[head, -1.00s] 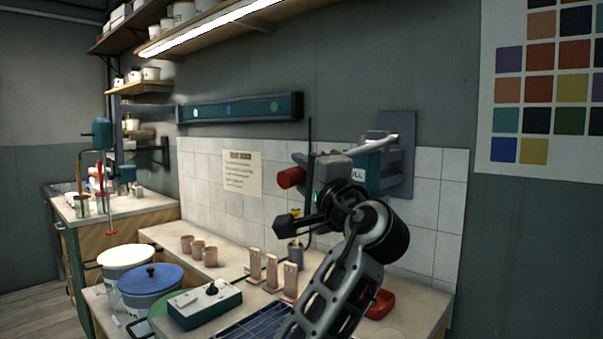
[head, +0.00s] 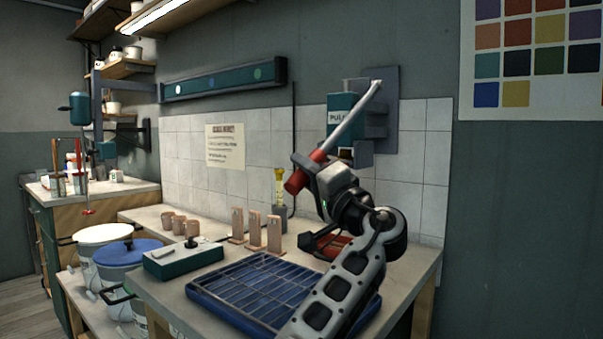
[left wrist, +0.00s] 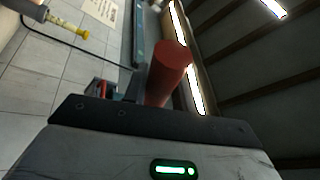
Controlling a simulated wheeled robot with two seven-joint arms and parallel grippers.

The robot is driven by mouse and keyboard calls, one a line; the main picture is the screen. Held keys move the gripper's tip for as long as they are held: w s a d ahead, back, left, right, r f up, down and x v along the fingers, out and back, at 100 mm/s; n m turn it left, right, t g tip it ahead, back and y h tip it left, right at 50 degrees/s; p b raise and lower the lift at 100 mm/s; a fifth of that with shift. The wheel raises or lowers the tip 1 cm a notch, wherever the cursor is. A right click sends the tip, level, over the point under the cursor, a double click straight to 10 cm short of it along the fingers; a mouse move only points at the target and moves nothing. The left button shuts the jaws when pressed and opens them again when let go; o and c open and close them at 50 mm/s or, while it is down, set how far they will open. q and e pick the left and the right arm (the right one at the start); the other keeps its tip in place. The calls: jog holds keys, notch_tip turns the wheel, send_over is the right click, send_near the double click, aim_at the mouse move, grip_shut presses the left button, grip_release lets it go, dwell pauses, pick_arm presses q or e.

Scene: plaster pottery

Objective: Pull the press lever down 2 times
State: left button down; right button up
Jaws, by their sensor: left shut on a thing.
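The press lever is a grey rod (head: 352,120) with a red handle (head: 297,182), hanging from a wall-mounted teal press box (head: 341,108) marked "PULL". The rod slopes steeply down to the left from its upper end. My left gripper (head: 318,172) is shut on the red handle, near the lever's lower end. In the left wrist view the red handle (left wrist: 168,72) sticks out beyond the dark gripper edge; the fingers' contact is hidden there. My right gripper is not in view.
Below my arm, a blue rack (head: 250,290) lies on the bench beside a teal box with a knob (head: 183,258). Several small clay pieces (head: 255,232) stand behind it. A red dish (head: 335,246) is partly hidden by my arm. Lidded buckets (head: 125,252) stand at the left.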

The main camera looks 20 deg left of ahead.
pick_arm(q)
jog(key=shift+f, duration=0.2)
jog(key=c, duration=1.1)
grip_release()
jog(key=shift+r, duration=0.15)
jog(key=b+v, duration=0.1)
jog(key=v, duration=1.5)
jog(key=shift+b, duration=0.3)
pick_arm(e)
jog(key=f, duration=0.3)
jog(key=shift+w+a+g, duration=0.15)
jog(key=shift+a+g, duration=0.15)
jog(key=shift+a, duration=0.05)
